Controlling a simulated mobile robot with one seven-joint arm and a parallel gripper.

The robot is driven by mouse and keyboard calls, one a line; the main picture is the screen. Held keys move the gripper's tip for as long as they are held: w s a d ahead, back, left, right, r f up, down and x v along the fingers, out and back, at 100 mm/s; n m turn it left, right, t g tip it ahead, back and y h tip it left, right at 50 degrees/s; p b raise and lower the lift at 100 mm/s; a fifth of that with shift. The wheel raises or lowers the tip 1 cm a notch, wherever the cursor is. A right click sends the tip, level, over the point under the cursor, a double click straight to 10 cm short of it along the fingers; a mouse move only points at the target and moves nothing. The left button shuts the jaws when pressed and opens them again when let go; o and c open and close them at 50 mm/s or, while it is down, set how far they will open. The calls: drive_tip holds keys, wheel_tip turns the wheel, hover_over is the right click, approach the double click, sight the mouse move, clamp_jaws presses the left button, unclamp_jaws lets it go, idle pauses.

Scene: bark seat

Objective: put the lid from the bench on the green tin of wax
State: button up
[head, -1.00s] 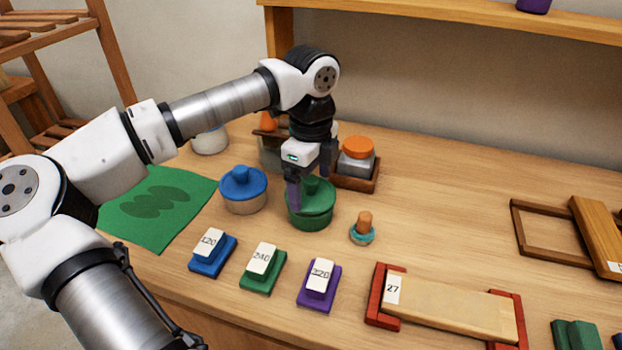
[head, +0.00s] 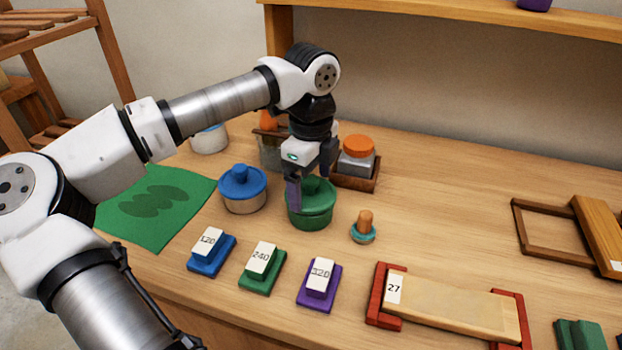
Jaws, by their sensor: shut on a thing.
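The green tin of wax (head: 312,217) stands on the bench (head: 440,215), near the middle of the head view. A green lid (head: 322,191) sits at the top of the tin; I cannot tell whether it is fully seated. My gripper (head: 312,187) points down over the tin, shut on the lid. Its fingers hide the lid's knob and part of the tin's left side.
A blue-lidded tin (head: 243,192) stands close on the left. An orange-topped jar (head: 357,157) in a wooden tray is behind on the right. A small wooden-handled piece (head: 363,228) is to the right. Numbered blocks (head: 262,266) line the front.

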drive_tip(key=shift+f+b, duration=0.4)
drive_tip(key=shift+f, duration=0.1)
drive_tip(key=o, duration=0.7)
drive_tip(key=shift+r, duration=0.15)
drive_tip(key=shift+r+p, duration=1.85)
drive_tip(key=shift+r, duration=1.55)
drive_tip(key=shift+f, duration=0.1)
